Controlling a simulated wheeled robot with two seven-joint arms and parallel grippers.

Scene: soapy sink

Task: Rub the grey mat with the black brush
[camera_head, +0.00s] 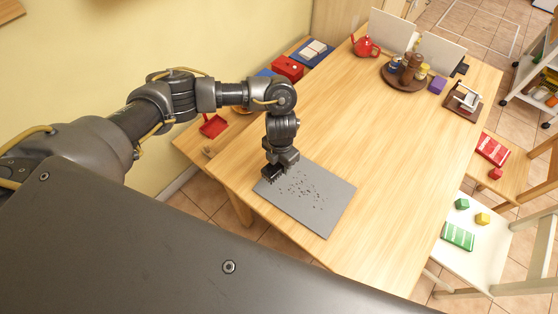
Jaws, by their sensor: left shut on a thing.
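The grey mat (318,222) lies flat near the front left corner of the wooden table. Several small dark specks are spread over its middle. My left gripper (275,171) points down over the mat's upper left corner and is shut on the black brush (270,177). The brush is small and dark, partly hidden by the gripper. It is at or just above the mat's edge; I cannot tell whether it touches. My right gripper is not in view.
The wooden table (390,190) is clear right of the mat. A round tray (390,82) with jars, a red teapot (365,46) and a purple block (437,85) stand at the back. A white chair (480,265) with blocks stands at the right.

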